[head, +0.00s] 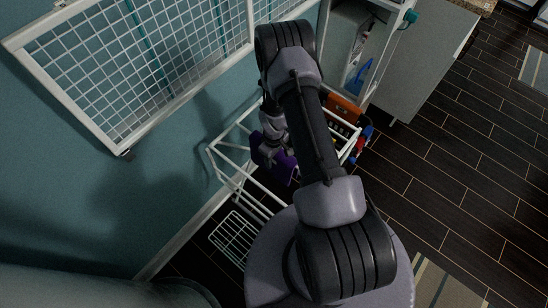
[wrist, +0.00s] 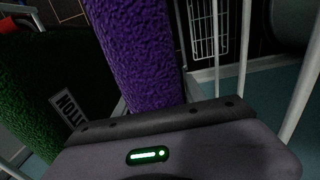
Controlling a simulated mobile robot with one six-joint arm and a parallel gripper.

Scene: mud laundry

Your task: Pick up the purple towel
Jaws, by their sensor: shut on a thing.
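The purple towel (wrist: 142,50) is a thick, rough-textured piece that rises from my gripper (wrist: 155,112) in the wrist view. My gripper is shut on it; the fingertips are mostly hidden by the towel. In the head view the purple towel (head: 282,166) shows partly below my gripper (head: 270,140), inside or just above the white-framed rack (head: 222,160). My arm hides part of both, and I cannot tell whether the towel touches the rack.
A green textured cloth (wrist: 30,95) and a dark item with a white label (wrist: 70,106) lie close at left in the wrist view. White rack bars (wrist: 245,45) stand at right. An orange item (head: 343,108) is in the rack.

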